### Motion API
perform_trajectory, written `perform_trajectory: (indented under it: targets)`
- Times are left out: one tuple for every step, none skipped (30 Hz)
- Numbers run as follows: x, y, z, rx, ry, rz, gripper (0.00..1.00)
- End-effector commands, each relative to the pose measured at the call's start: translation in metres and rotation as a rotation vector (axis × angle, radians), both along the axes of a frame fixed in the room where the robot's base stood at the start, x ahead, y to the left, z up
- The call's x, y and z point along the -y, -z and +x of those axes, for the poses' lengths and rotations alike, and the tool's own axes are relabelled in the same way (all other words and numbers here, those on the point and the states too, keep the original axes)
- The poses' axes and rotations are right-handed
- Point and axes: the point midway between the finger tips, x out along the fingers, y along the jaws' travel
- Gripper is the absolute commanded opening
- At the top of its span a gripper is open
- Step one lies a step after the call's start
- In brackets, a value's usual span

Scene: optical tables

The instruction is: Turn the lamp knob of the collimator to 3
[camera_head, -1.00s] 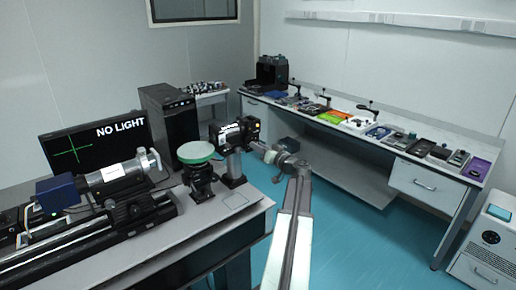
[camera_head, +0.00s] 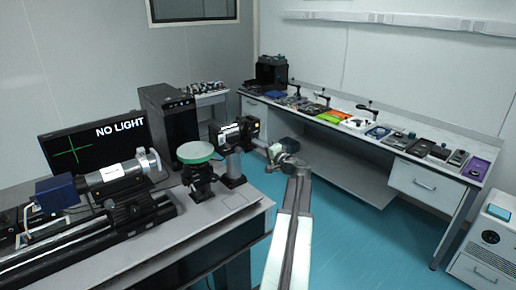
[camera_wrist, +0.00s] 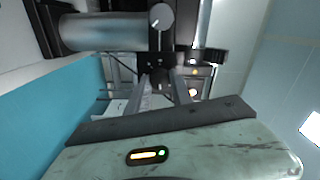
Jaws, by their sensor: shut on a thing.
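The collimator (camera_head: 232,133) is a black housing on a post at the right end of the left table. In the wrist view its grey tube (camera_wrist: 100,31) runs in from the left to a black block. A round grey disc (camera_wrist: 162,17) with a pale line shows above my fingertips. My gripper (camera_wrist: 160,76) is shut on a small dark part of the collimator, apparently the lamp knob; the fingers and shadow mostly hide it. In the head view my gripper (camera_head: 265,147) meets the collimator's right end. No scale number is readable.
A monitor (camera_head: 92,148) reads "NO LIGHT" with a green cross. A green-topped round stage (camera_head: 195,152) stands close left of the collimator. A long side bench (camera_head: 340,122) carries several instruments. Open teal floor (camera_head: 345,235) lies to the right.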

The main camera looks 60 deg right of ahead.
Motion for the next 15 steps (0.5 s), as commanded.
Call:
perform_trajectory:
  targets:
    - [0.0003, 0.0, 0.0, 0.013, 0.001, 0.04, 0.0]
    - [0.0004, 0.0001, 0.0, 0.022, 0.001, 0.066, 0.0]
    - [0.0004, 0.0001, 0.0, 0.034, 0.001, 0.102, 0.0]
    - [0.0004, 0.0001, 0.0, 0.043, 0.001, 0.13, 0.0]
    - [0.0003, 0.0001, 0.0001, 0.052, 0.001, 0.156, 0.0]
    - [0.0003, 0.0002, 0.0001, 0.064, 0.001, 0.193, 0.0]
    - [0.0003, 0.0002, 0.0001, 0.073, 0.001, 0.22, 0.0]
    - [0.0002, 0.0003, 0.0001, 0.082, 0.001, 0.247, 0.0]
    - [0.0002, 0.0003, 0.0001, 0.094, 0.001, 0.283, 0.0]
    - [0.0003, 0.0004, 0.0002, 0.103, 0.001, 0.309, 0.0]
    - [0.0002, 0.0004, 0.0003, 0.112, 0.001, 0.336, 0.0]
    - [0.0002, 0.0004, 0.0003, 0.124, 0.001, 0.372, 0.0]
    - [0.0002, 0.0004, 0.0003, 0.132, 0.001, 0.398, 0.0]
    - [0.0001, 0.0005, 0.0003, 0.141, 0.001, 0.422, 0.0]
    - [0.0001, 0.0005, 0.0003, 0.152, 0.001, 0.455, 0.0]
